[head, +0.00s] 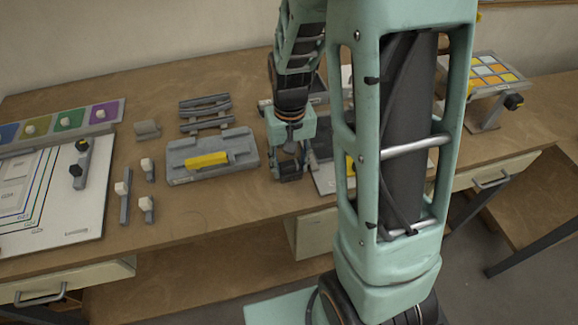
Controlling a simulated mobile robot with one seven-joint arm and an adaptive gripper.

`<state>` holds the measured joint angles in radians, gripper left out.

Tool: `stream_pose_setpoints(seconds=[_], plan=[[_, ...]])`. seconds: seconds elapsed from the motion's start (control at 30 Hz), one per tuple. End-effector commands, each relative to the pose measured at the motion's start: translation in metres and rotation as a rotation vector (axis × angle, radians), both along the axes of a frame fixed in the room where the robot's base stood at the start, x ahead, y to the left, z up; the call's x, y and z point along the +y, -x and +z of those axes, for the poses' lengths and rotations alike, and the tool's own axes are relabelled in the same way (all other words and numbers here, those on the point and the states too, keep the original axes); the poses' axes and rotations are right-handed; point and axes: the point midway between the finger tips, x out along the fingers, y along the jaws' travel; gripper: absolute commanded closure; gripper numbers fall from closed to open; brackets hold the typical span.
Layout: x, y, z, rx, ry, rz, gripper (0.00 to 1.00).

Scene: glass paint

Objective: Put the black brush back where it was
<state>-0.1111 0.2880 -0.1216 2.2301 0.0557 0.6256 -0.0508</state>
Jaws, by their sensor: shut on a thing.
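My gripper (289,170) is at the end of my green arm, pointing down, over the tabletop just right of the grey tray. It is shut on a small dark thing at its fingertips. This looks like the black brush, but it is too small and covered to make out its shape. I cannot tell whether it touches the table.
The grey tray (180,171) holds a yellow block (207,159). A grey rack (205,113) stands behind it. Several white-topped tools, one here (123,195), stand at left beside a white board (85,222). A coloured tile panel (490,72) is at right. My arm hides the middle right.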

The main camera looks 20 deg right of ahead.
Motion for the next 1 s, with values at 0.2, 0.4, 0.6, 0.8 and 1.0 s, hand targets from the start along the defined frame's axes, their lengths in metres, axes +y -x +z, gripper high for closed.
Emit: stream_pose_setpoints(seconds=[0.2, 0.4, 0.6, 0.8, 1.0], plan=[[0.000, 0.000, -0.003, -0.001, 0.000, 0.000, 0.85], [0.000, 0.000, -0.007, 0.000, 0.000, 0.000, 0.85], [0.000, 0.000, -0.006, 0.000, 0.000, 0.000, 0.41], [0.000, 0.000, -0.006, 0.000, 0.000, 0.000, 0.41], [0.000, 0.000, 0.003, -0.003, -0.001, 0.000, 0.41]])
